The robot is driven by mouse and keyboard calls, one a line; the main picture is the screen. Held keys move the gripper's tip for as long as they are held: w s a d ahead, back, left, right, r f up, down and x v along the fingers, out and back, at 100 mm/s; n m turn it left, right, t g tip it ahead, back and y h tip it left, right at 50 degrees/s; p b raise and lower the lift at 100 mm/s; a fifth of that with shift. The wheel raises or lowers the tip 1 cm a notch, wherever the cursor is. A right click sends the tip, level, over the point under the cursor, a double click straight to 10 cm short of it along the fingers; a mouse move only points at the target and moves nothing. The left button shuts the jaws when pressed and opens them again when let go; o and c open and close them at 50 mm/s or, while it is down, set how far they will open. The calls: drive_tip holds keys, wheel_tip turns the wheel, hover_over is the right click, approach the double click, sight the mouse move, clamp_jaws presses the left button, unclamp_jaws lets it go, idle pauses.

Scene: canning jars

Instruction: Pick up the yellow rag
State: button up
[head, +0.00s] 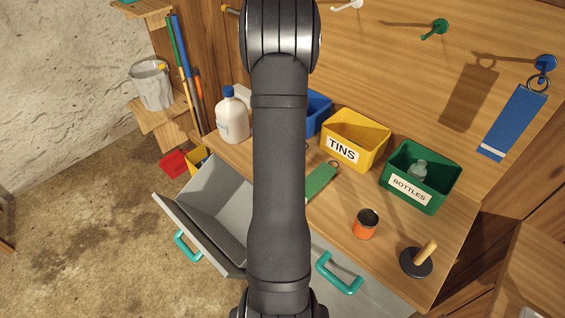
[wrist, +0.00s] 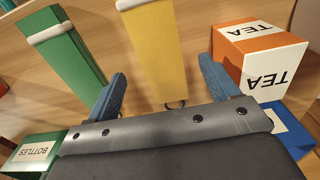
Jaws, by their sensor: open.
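The yellow rag (wrist: 155,48) lies on the wooden counter in the wrist view, with a pale band at its far end and a dark ring at its near end. My gripper (wrist: 163,72) is open, with one blue finger on each side of the rag and a gap on both sides. I cannot tell how high the fingers are above the counter. In the head view my arm hides the rag and the gripper.
A green rag (wrist: 62,45) lies left of the yellow one in the wrist view; it also shows in the head view (head: 321,184). An orange TEA box (wrist: 258,55) stands close by the right finger. The BOTTLES bin (head: 432,207), TINS bin (head: 373,138) and orange can (head: 364,228) share the counter.

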wheel_tip(320, 180, down, 5)
drive_tip(key=shift+r, duration=0.1)
drive_tip(key=c, duration=1.1)
drive_tip(key=shift+r, duration=0.1)
